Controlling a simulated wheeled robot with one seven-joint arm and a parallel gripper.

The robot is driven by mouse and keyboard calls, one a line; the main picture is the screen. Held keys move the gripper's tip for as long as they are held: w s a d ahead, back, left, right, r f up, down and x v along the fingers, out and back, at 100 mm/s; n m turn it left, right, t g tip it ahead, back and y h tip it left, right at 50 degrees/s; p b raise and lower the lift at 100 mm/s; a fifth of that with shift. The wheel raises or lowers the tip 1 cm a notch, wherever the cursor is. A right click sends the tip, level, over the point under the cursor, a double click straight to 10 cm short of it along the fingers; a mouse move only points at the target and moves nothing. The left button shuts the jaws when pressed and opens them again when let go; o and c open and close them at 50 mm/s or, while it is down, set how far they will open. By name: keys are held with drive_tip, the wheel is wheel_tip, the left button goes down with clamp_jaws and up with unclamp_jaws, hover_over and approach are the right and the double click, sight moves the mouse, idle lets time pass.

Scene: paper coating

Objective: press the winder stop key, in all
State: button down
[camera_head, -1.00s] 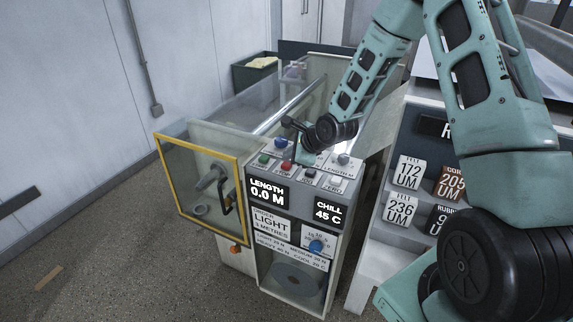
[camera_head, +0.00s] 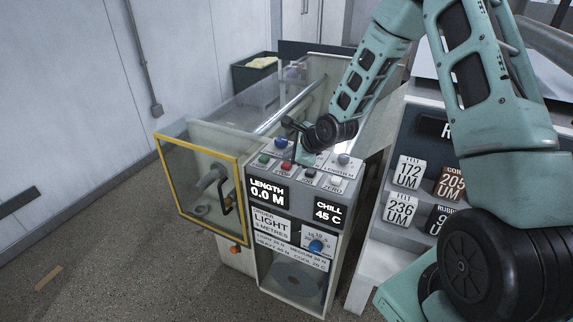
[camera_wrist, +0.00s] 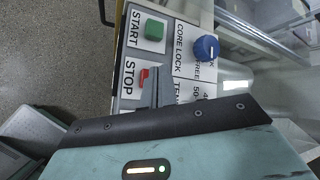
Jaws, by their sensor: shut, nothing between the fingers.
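The winder's control panel (camera_head: 319,173) stands in the middle of the head view. The red stop key (camera_head: 286,166) is on its top face. In the wrist view the red stop key (camera_wrist: 145,76) sits beside the STOP label, partly hidden by my gripper. The green start key (camera_head: 264,160) lies to its left, and shows whole in the wrist view (camera_wrist: 155,29). My gripper (camera_wrist: 160,76) is shut and empty, pointing down at the stop key. Whether its tip touches the key cannot be told.
A blue core lock knob (camera_wrist: 207,47) stands close to the gripper; it also shows in the head view (camera_head: 281,144). A yellow-framed guard door (camera_head: 199,188) stands at the panel's left. The display reads LENGTH 0.0 M. A sample rack (camera_head: 410,205) is at the right.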

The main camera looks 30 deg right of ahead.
sight(290, 166)
drive_tip(key=shift+f, duration=0.45)
drive_tip(key=shift+f+b, duration=0.35)
drive_tip(key=shift+f, duration=0.1)
idle(0.9)
drive_tip(key=shift+r, duration=0.1)
drive_tip(key=shift+r+p, duration=0.75)
drive_tip(key=shift+p, duration=0.15)
wheel_tip(290, 166, up, 5)
drive_tip(key=p, duration=0.4)
drive_tip(key=shift+r+p, duration=0.1)
drive_tip(key=shift+p, duration=0.25)
idle(0.6)
